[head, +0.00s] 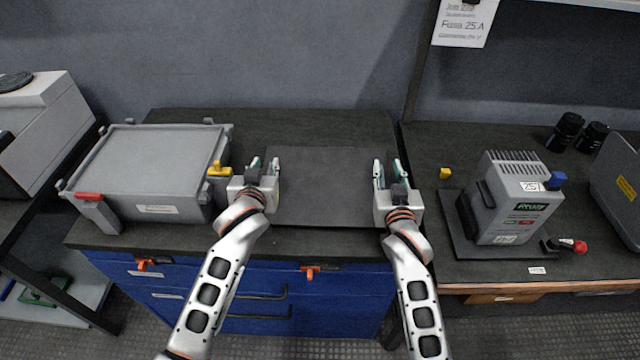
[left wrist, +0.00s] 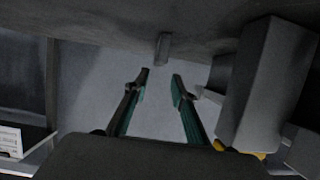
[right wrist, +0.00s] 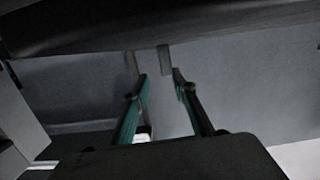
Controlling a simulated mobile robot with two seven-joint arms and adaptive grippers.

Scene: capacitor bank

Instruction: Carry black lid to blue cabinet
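The black lid (head: 325,185) is a flat dark panel lying level between my two grippers, over the top of the blue cabinet (head: 345,295). I cannot tell whether it touches the cabinet's dark top. My left gripper (head: 265,164) is at the lid's left edge and my right gripper (head: 388,166) at its right edge. Both have their fingers apart. In the left wrist view a small grey tab (left wrist: 162,48) shows just beyond the open fingertips (left wrist: 160,76). A similar tab (right wrist: 165,60) shows near the open fingertips in the right wrist view (right wrist: 160,76).
A grey lidded box (head: 155,170) with red and yellow latches stands left of my left gripper. To the right, a second bench carries a grey device (head: 510,200) on a dark base, a small yellow block (head: 445,173) and two black cylinders (head: 566,132). A wall stands behind.

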